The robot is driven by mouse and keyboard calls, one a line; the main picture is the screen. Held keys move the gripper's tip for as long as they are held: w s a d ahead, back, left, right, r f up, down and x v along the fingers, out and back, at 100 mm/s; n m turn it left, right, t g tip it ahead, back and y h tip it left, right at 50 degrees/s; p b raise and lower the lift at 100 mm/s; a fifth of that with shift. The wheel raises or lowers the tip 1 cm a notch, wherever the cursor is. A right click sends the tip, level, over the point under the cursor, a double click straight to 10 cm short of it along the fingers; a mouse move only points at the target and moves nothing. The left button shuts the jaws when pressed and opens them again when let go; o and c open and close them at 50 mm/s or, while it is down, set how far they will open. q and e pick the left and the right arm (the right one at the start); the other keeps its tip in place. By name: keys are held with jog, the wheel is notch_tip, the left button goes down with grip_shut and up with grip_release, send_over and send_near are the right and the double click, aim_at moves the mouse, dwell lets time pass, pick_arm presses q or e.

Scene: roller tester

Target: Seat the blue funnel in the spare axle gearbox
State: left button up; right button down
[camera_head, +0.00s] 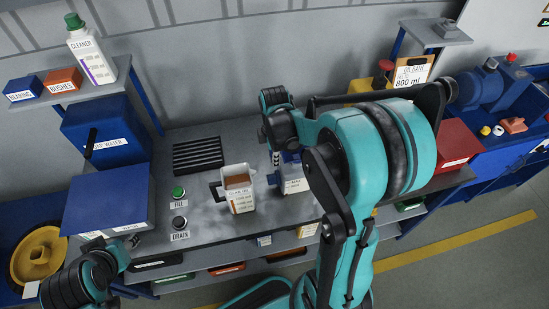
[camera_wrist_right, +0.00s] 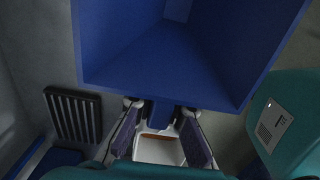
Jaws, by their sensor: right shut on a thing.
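The blue funnel (camera_wrist_right: 170,55) fills the upper part of the right wrist view, its wide square mouth facing the camera. My right gripper (camera_wrist_right: 162,138) is shut on it at a narrow blue tab below the mouth. In the head view a little blue of the funnel (camera_head: 291,157) shows beside my right arm, above a pale labelled box (camera_head: 294,184) on the bench. I cannot tell whether that box is the spare axle gearbox, or whether the funnel touches it. My left gripper (camera_head: 127,243) is low at the left, away from the funnel; its fingers are unclear.
A gear oil jug (camera_head: 239,190) stands on the bench just left of the funnel. A black grate (camera_head: 198,153), FILL button (camera_head: 178,193) and DRAIN button (camera_head: 180,223) lie further left. Blue boxes (camera_head: 108,200) bound the bench's left end. My right arm hides its right part.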

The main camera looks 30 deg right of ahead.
jog(key=shift+f+b, duration=0.4)
jog(key=shift+f, duration=0.2)
jog(key=c, duration=1.5)
grip_release()
jog(key=shift+o, duration=0.2)
notch_tip(320, 180, up, 12)
jog(key=shift+r, duration=0.1)
jog(key=s+a+f+m+t+b, duration=0.3)
jog(key=s+a+m+t, duration=0.4)
jog(key=m, duration=0.7)
jog(key=s+a+f, duration=0.1)
jog(key=s+a, duration=0.1)
jog(key=a, duration=0.1)
jog(key=shift+a+f, duration=0.2)
jog(key=shift+a, duration=0.15)
